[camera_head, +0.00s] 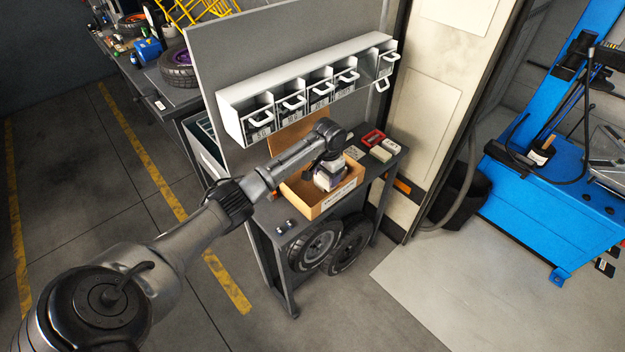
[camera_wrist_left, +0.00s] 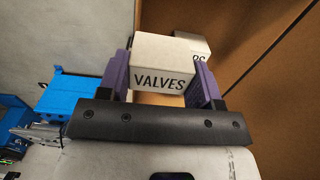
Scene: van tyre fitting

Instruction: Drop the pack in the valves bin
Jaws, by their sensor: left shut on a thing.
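The white pack (camera_wrist_left: 160,65) reads VALVES in the left wrist view. My left gripper (camera_wrist_left: 162,88) is shut on it, with a purple finger on each side. In the head view my left gripper (camera_head: 326,168) points down over the open cardboard box (camera_head: 334,197), and the pack (camera_head: 328,181) shows low at its fingers, partly hidden. I cannot tell whether the pack is clear of the box. A rack of white bins (camera_head: 228,117) hangs on the grey panel behind. The bin labels are too small to read, so I cannot tell which is the valves bin. My right gripper is out of view.
Another white pack (camera_wrist_left: 192,41) stands behind the held one. A red tray (camera_head: 373,138) and small pale boxes (camera_head: 381,154) lie at the right of the bench. Two tyres (camera_head: 318,246) sit below. A white van door or pillar (camera_head: 425,110) rises at the right.

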